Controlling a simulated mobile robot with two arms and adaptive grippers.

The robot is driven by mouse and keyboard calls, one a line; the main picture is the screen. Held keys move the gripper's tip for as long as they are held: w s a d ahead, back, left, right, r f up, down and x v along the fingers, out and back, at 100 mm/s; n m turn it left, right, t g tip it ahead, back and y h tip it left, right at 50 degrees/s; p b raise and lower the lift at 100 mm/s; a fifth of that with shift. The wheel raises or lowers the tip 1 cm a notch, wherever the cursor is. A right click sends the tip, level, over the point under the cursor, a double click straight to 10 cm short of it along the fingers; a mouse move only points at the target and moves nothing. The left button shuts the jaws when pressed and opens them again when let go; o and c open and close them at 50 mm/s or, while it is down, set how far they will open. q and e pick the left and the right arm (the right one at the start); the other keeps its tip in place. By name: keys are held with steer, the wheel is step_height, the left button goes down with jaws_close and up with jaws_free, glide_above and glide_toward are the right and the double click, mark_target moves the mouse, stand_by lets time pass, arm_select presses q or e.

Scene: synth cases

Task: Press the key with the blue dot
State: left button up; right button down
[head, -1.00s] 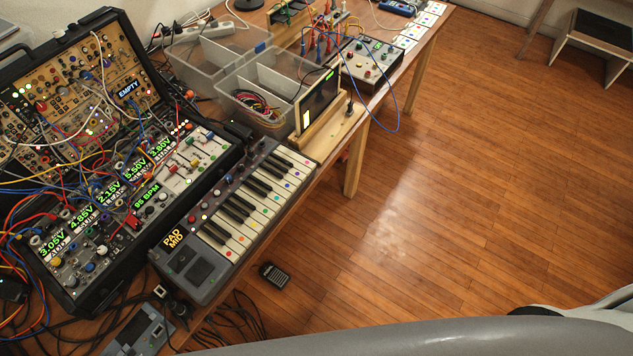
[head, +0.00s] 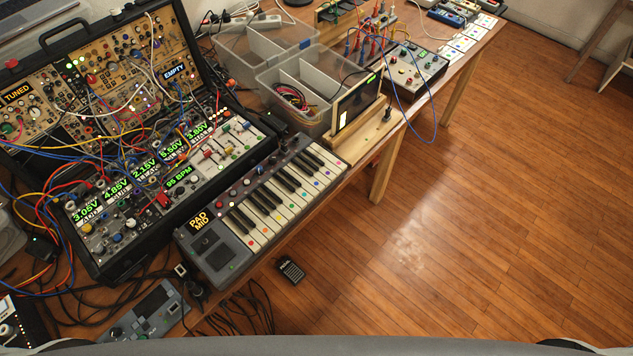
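A small keyboard (head: 215,258) with cream and black keys lies along the table's front edge, left of centre in the head view. Its cream keys (head: 290,208) carry small coloured dots near their front ends. A dot that looks blue (head: 316,183) is toward the far right end of the row, but the dots are too small to be sure of each colour. Nothing touches or covers the keys. Neither of my grippers is in view.
A modular synth case (head: 125,262) full of cables stands behind the keyboard. A framed screen (head: 357,103) and clear bins (head: 262,80) are beyond its right end. A grey device (head: 150,312) lies at the lower left. The wooden floor (head: 480,220) at right is open.

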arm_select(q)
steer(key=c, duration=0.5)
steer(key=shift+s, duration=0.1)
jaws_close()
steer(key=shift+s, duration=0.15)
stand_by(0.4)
